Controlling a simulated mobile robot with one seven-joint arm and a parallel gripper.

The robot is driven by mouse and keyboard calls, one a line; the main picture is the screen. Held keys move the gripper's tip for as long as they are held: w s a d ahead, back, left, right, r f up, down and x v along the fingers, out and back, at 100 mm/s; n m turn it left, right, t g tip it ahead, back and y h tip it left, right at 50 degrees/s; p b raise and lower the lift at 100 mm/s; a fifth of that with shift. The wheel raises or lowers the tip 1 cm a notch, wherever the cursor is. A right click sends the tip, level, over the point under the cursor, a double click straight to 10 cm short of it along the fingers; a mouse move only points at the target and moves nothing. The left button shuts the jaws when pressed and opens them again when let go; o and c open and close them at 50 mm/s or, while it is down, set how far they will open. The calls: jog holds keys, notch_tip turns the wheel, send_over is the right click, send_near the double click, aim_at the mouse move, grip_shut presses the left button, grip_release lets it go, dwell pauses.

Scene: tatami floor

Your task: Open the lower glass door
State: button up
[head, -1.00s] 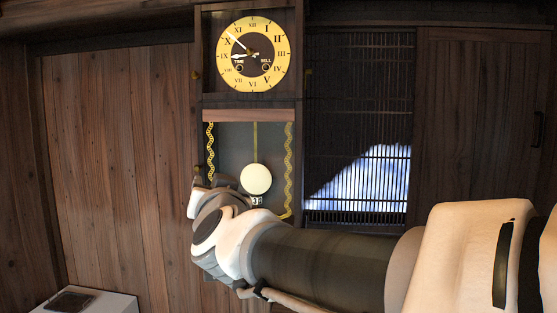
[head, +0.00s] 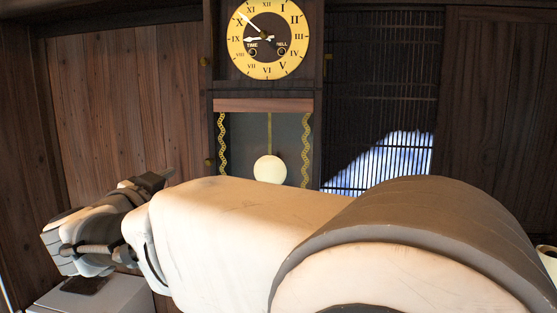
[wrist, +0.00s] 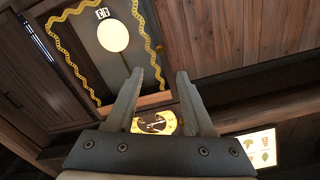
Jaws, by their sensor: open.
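The wall clock has a yellow dial (head: 267,40) above and a lower glass door (head: 245,150) below, with gold zigzag trim and a round white pendulum (head: 270,169) behind the glass. The door looks shut; its bottom is hidden behind my arm. A small brass knob (head: 209,162) shows at its left edge. My gripper (head: 152,182) is left of the clock and below the knob, apart from it. In the wrist view my gripper (wrist: 159,76) is open and empty, with the glass door (wrist: 90,55) behind and beyond the left finger.
A slatted screen (head: 375,110) stands right of the clock, and brown plank walls (head: 120,110) lie to the left. A pale box (head: 85,297) with a dark item on top is below my gripper. A lit picture panel (wrist: 255,148) shows in the wrist view.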

aim_at(207, 163)
jog(key=w, duration=0.4)
jog(key=w+p, duration=0.1)
jog(key=w, duration=0.3)
jog(key=w+d+p, duration=0.1)
jog(key=w, duration=0.3)
jog(key=shift+w, duration=0.3)
grip_shut()
dwell(0.8)
